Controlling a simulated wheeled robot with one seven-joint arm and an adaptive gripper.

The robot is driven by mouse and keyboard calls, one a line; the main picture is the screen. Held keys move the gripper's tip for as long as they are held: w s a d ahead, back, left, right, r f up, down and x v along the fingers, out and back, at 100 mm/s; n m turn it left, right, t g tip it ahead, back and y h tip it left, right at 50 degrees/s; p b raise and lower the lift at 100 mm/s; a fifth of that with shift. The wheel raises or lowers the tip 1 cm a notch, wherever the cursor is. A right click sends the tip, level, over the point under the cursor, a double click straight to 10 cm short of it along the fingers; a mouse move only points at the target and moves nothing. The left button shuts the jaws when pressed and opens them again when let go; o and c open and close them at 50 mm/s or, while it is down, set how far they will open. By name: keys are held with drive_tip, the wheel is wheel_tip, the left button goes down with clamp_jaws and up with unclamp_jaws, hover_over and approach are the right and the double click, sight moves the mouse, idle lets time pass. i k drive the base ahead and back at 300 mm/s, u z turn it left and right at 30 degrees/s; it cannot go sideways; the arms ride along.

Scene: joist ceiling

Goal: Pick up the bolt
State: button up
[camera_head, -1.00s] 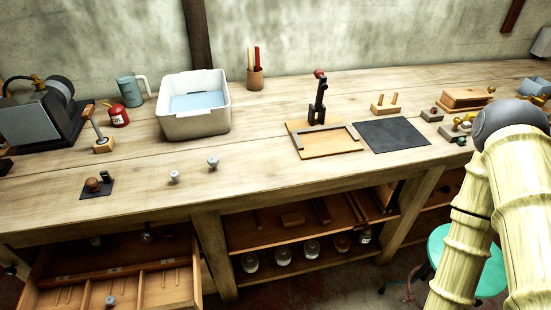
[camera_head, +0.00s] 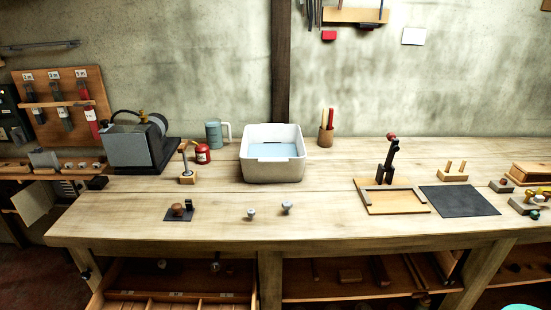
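Two small grey bolt-like pieces with round heads stand on the front middle of the wooden workbench (camera_head: 330,225). The left bolt (camera_head: 251,213) is a little smaller in the picture, and the right bolt (camera_head: 287,207) sits slightly farther back. I cannot tell which of them the task means. They stand apart, with bare wood around them. My gripper is not in view.
A white basin (camera_head: 273,172) stands behind the bolts. A wooden stamp on a dark mat (camera_head: 179,214) lies to their left. A wooden tray with a black lever (camera_head: 398,203) and a dark mat (camera_head: 458,201) lie to the right. An open drawer (camera_head: 180,297) juts out below.

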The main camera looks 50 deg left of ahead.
sight(287, 205)
drive_tip(key=u, duration=0.05)
drive_tip(key=k, duration=0.5)
drive_tip(key=u, duration=2.25)
drive_tip(key=i, duration=0.1)
drive_tip(key=z, duration=0.55)
